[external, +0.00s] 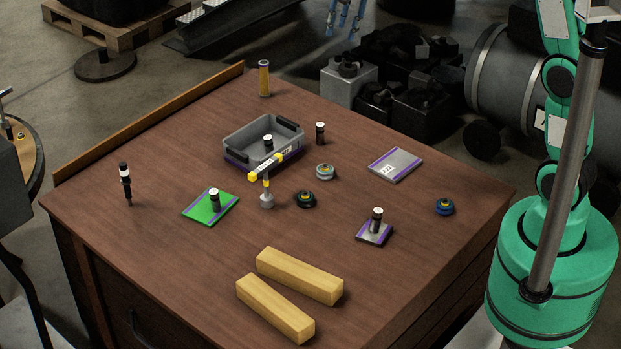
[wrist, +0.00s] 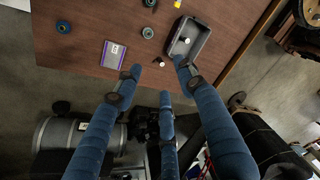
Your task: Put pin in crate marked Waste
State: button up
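A grey crate (external: 236,139) with black handles and a small unreadable label stands on the table; it also shows in the wrist view (wrist: 206,36). A black cylinder with a white top (external: 268,141) shows inside it. A similar white-topped pin-like piece (external: 320,133) stands right of the crate, also seen in the wrist view (wrist: 158,62). Which one is the pin is unclear. My gripper (wrist: 160,78) has blue fingers spread and empty; its tips show at top (external: 344,17), beyond the table.
Two wooden blocks (external: 299,276) lie in front. A yellow cylinder (external: 264,78) stands at the back. Dark lumps and a large drum lie beyond.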

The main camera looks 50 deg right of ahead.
jog(key=s+r+n+t, duration=0.1)
jog(key=s+r, duration=0.2)
jog(key=s, duration=0.8)
jog(key=s+r+n, duration=0.2)
jog(key=s, duration=0.9)
jog(key=s+f+n+t, duration=0.1)
jog(key=s+f, duration=0.1)
jog(key=s, duration=0.7)
jog(key=s+f+n, duration=0.1)
jog(key=s+f, duration=0.2)
jog(key=s, duration=0.6)
jog(key=shift+a+f+t, duration=0.2)
jog(key=shift+t, duration=0.2)
